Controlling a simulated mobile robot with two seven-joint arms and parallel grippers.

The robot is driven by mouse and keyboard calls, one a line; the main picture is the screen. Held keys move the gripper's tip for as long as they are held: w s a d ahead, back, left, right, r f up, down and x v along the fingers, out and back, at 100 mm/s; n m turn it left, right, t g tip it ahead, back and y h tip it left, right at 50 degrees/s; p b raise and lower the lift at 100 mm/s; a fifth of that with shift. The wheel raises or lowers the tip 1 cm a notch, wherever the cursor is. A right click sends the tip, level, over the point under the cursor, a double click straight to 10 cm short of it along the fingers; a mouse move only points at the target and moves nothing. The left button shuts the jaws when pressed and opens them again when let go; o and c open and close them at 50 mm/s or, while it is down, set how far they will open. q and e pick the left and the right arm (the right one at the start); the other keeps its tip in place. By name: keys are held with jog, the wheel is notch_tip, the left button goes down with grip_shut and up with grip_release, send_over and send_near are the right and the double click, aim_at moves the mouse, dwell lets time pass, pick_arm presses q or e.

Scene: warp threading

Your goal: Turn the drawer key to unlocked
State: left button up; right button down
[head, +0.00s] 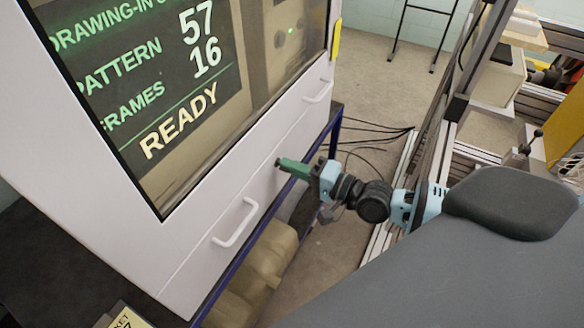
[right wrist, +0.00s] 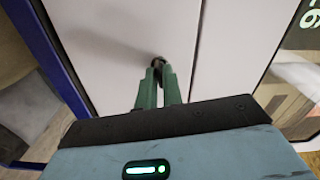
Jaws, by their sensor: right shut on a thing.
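The drawer key (right wrist: 158,62) is a small dark piece on the pale cabinet front, seen between my green fingertips in the right wrist view. My right gripper (right wrist: 158,78) is shut on the key; in the head view the right gripper (head: 281,163) reaches the drawer front from the right. The fingers hide most of the key, so I cannot tell which way it is turned. The white drawer (head: 190,262) has a handle (head: 236,222) to the left of the gripper. My left gripper is not in view.
A screen (head: 150,90) reading "READY" fills the cabinet above the drawer. A second handle (head: 319,92) is farther back. A blue frame edge (head: 250,248) runs below the drawer, with tan sacks (head: 255,275) under it. Black cables (head: 375,130) lie on the floor behind.

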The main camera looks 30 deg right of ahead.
jog(key=shift+m+b, duration=0.3)
jog(key=shift+m, duration=0.8)
jog(key=c, duration=1.6)
grip_release()
